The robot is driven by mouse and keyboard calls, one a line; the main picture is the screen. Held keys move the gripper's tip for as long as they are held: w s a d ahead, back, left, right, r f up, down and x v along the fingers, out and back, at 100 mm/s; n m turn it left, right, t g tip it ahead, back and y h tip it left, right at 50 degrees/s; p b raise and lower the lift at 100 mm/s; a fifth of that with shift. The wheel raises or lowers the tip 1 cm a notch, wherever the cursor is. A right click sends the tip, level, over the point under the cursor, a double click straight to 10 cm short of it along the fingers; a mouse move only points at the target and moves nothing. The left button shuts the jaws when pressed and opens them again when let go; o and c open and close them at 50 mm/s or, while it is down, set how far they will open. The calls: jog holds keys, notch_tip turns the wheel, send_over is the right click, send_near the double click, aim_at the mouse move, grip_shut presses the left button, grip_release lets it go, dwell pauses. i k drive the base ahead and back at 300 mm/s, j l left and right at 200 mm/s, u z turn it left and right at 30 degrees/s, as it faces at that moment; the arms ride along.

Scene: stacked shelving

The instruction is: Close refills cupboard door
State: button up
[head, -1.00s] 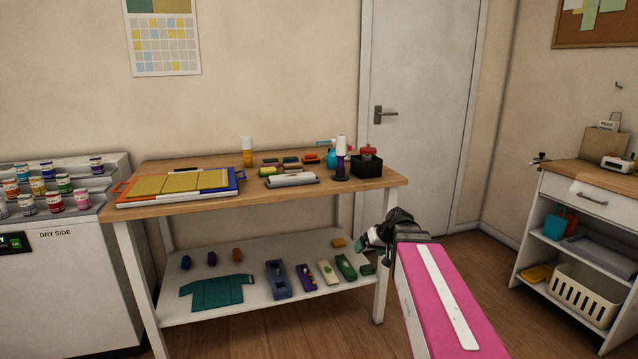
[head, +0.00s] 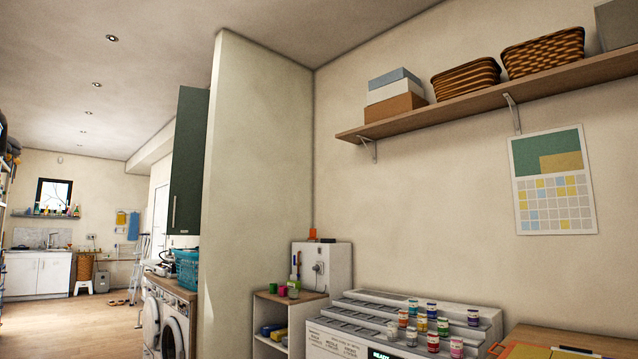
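My gripper is out of view. No door is labelled as the refills cupboard door. A tall dark green cupboard front (head: 188,160) with a small handle hangs on the wall beyond the partition at centre left; I cannot tell whether it is open or shut. A small white box-like cabinet (head: 338,268) with a round fitting on its front stands in the corner, right of the partition. I cannot tell whether it has a door.
A partition wall (head: 258,170) juts out at the middle. Washing machines (head: 170,335) stand to its left, with a blue basket (head: 187,270) on top. Paint jars (head: 432,325) stand on a stepped white unit. Open floor (head: 85,325) lies at far left.

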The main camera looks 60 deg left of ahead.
aim_at(185, 199)
jog(key=u, duration=3.35)
jog(key=i, duration=5.1)
